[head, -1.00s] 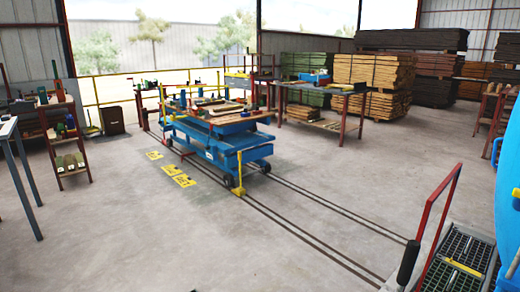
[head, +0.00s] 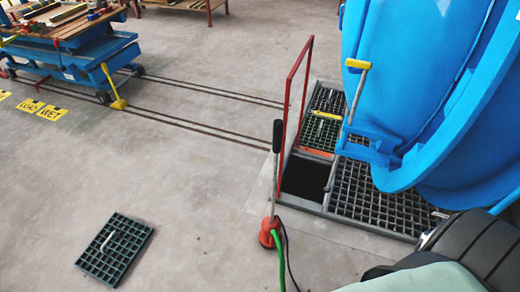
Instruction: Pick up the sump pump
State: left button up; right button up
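What looks like the sump pump (head: 268,233) stands on the concrete floor in the head view, below the middle of the picture. It has a squat red-orange body and a thin upright pole topped by a black handle grip (head: 277,137). A green hose (head: 278,258) and a dark cable run from it towards the bottom edge. It stands just left of an open dark pit (head: 303,178). Neither gripper is in view.
Grates (head: 385,198) and a red rail (head: 290,92) surround the pit. A blue vessel door (head: 430,90) overhangs on the right. A loose grate (head: 115,249) lies on the floor. A blue cart (head: 75,55) stands upper left. Floor between is clear.

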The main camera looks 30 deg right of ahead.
aim_at(269, 223)
jog(key=i+j+z, duration=0.1)
jog(key=z, duration=1.45)
jog(key=i+j, duration=0.05)
jog(key=j, duration=0.05)
